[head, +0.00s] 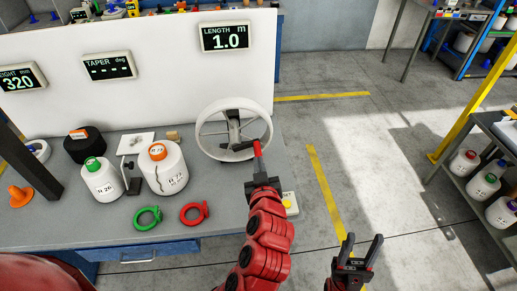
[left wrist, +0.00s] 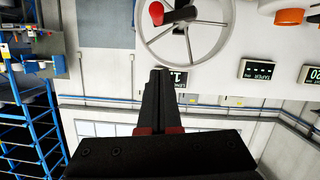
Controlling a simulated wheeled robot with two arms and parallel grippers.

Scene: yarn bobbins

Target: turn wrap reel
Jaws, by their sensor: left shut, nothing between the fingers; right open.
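The wrap reel (head: 266,112) is a pale spoked wheel standing at the right end of the grey bench. Its dark crank carries a red handle (head: 257,156) that points toward me. In the left wrist view the reel (left wrist: 222,40) and the red handle end (left wrist: 156,13) are near the top. My left gripper (head: 261,182) is just in front of the handle; its fingers (left wrist: 159,75) are shut and empty. Whether they touch the handle cannot be told. My right gripper (head: 360,246) is open and empty, right of the bench. The length display (head: 226,37) reads 1.0 m.
Bobbins with a green top (head: 101,184) and an orange top (head: 170,178) stand left of the reel. Green (head: 148,218) and red (head: 193,213) rings lie at the bench front. A yellow button box (head: 289,204) sits beside my left arm. Right of the bench is open floor.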

